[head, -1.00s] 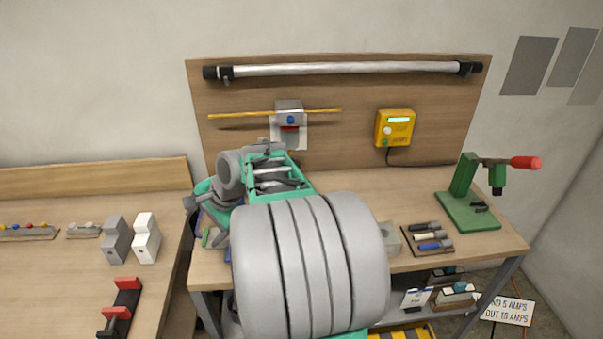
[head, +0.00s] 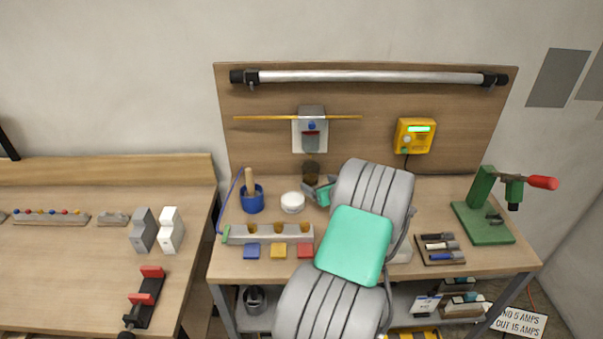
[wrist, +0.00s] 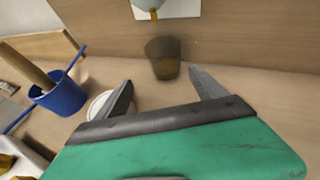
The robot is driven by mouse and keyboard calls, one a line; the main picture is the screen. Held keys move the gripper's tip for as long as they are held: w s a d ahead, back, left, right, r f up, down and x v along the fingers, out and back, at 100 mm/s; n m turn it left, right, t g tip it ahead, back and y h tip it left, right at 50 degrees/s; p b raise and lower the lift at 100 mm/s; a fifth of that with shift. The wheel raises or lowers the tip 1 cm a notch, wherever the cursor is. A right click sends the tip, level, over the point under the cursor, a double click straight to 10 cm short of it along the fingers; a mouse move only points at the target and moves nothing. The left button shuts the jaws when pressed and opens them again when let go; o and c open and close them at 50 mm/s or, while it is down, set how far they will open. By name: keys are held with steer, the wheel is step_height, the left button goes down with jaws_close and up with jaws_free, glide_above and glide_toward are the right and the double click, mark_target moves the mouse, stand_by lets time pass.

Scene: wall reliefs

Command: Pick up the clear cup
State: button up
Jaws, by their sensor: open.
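A small see-through cup with a brownish tint (head: 311,172) stands upright on the bench near the back panel. It shows in the wrist view (wrist: 163,58) beyond my fingertips, roughly in line with the gap between them. My gripper (wrist: 165,86) is open and empty, its two fingers spread and apart from the cup. In the head view my gripper (head: 318,190) is low over the bench just in front of the cup, partly covered by my arm.
A white round container (head: 292,202) stands close to my left finger, partly behind it in the wrist view. A blue pot with a wooden handle (head: 252,200) is farther left. A grey block with holes (head: 268,234) lies in front. The panel (head: 375,110) rises behind.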

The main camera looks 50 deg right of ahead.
mark_target(314, 177)
steer(key=shift+m, duration=0.3)
steer(key=p+x, duration=0.1)
steer(key=x, duration=0.3)
steer(key=d+p+x, duration=0.1)
steer(key=x, duration=0.2)
steer(key=shift+w+d, duration=0.1)
steer(key=shift+d, duration=0.1)
steer(key=shift+r, duration=0.1)
steer(key=c, duration=1.6)
